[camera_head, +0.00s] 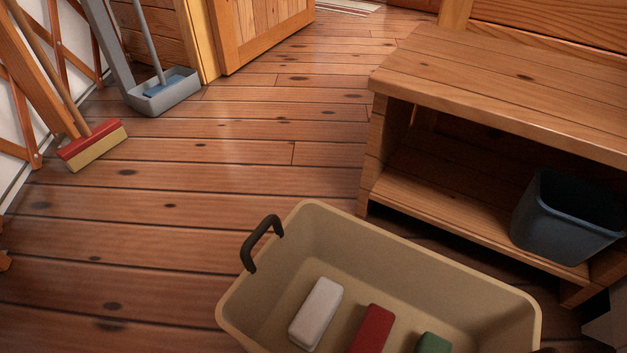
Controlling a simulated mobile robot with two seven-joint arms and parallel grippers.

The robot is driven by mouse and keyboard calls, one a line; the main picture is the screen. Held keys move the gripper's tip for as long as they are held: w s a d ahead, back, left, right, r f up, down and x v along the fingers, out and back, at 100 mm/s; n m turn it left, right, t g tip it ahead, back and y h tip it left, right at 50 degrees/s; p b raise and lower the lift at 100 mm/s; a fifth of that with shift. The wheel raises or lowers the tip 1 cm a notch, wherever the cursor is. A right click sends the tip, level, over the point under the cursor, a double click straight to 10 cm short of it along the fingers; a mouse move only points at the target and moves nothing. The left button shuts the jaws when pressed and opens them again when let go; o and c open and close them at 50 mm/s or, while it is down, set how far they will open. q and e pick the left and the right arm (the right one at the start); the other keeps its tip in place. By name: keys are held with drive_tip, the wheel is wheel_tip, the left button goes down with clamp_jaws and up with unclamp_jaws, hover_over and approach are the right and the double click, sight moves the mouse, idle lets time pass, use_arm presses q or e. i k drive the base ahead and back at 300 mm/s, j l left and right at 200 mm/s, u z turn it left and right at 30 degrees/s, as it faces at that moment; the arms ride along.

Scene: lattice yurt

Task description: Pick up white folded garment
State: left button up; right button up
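A white folded garment (316,313) lies in a beige basket (384,231) at the bottom centre of the head view. It is a small, long block with rounded edges, left of a red folded item (371,331). A green item (433,343) lies further right, cut off by the frame's lower edge. The white garment appears apart from the red one and nothing covers it. Neither of my grippers shows in the view.
The basket has a dark handle (262,243) on its left end. A wooden bench (508,85) with a dark bin (566,218) on its shelf stands at the right. A broom (92,145) and a grey dustpan (164,92) are at the upper left. The middle floor is clear.

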sight(307, 328)
drive_tip(key=i+u, duration=0.15)
drive_tip(key=u, duration=0.3)
drive_tip(key=i+l+u, duration=0.15)
drive_tip(key=u, duration=0.25)
drive_tip(key=i+l+u, duration=0.1)
drive_tip(key=u, duration=0.35)
drive_tip(key=l, duration=0.1)
